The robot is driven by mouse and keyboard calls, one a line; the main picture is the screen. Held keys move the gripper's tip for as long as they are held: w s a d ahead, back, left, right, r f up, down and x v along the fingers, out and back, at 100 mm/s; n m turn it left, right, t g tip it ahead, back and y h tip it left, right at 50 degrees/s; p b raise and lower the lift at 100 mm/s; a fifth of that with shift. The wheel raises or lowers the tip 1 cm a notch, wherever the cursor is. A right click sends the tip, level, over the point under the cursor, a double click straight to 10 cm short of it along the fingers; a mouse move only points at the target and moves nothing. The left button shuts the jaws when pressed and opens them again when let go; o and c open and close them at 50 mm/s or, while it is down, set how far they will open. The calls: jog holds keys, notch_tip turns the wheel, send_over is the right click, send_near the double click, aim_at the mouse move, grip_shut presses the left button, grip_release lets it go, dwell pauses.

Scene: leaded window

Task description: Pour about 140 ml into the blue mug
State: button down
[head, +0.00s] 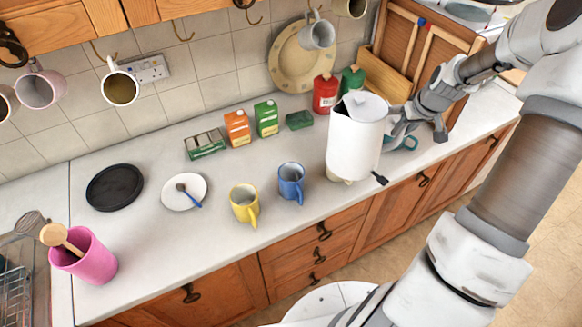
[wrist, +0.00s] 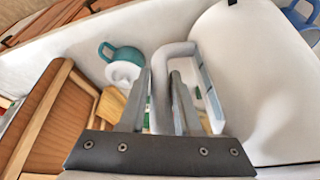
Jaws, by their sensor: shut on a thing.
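The blue mug (head: 291,184) stands upright on the worktop, its handle to the lower right; I cannot tell what is in it. A blue mug also shows partly at the top right of the wrist view (wrist: 309,28). A large white kettle (head: 354,145) stands upright, right of the blue mug. My gripper (head: 398,124) is at its right side. In the wrist view my gripper (wrist: 162,85) is shut on the handle of the white kettle (wrist: 263,85). Its underside is mostly hidden, so I cannot tell whether it is lifted. Its contents are hidden.
A yellow mug (head: 244,204) stands left of the blue mug. A teal mug (wrist: 124,54) is close behind my gripper. Red (head: 325,94) and green canisters (head: 352,80) stand behind the kettle. A plate with a spoon (head: 178,197) lies further left.

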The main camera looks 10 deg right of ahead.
aim_at(393, 108)
jog(key=shift+w+d+r, duration=0.1)
jog(key=shift+r, duration=0.25)
jog(key=shift+a+r+h, duration=0.45)
jog(key=shift+r+h, duration=0.3)
jog(key=shift+h, duration=0.15)
jog(key=shift+a+r+n+h, duration=0.2)
jog(key=shift+a+r+h, duration=0.1)
jog(key=shift+r+h, duration=0.25)
jog(key=shift+a+r+n+h, duration=0.25)
jog(key=shift+r+h, duration=0.1)
jog(key=shift+r, duration=0.3)
jog(key=shift+w+a+r+h, duration=0.15)
jog(key=shift+a+r+h, duration=0.85)
jog(key=shift+r, duration=0.2)
jog(key=shift+a+n, duration=0.25)
jog(key=shift+a, duration=0.1)
jog(key=a+r+h+b, duration=0.1)
jog(key=a+h+b, duration=0.1)
jog(key=b, duration=0.2)
jog(key=shift+r, duration=0.1)
jog(key=shift+w+a+r+t+h+b, duration=0.1)
jog(key=shift+a+r+t+h+b, duration=0.2)
jog(key=shift+h+b, duration=0.35)
jog(key=shift+a+r+n+h+b, duration=0.5)
jog(key=shift+a+r+h+b, duration=0.15)
jog(key=shift+a+h, duration=0.9)
jog(key=shift+a, duration=0.05)
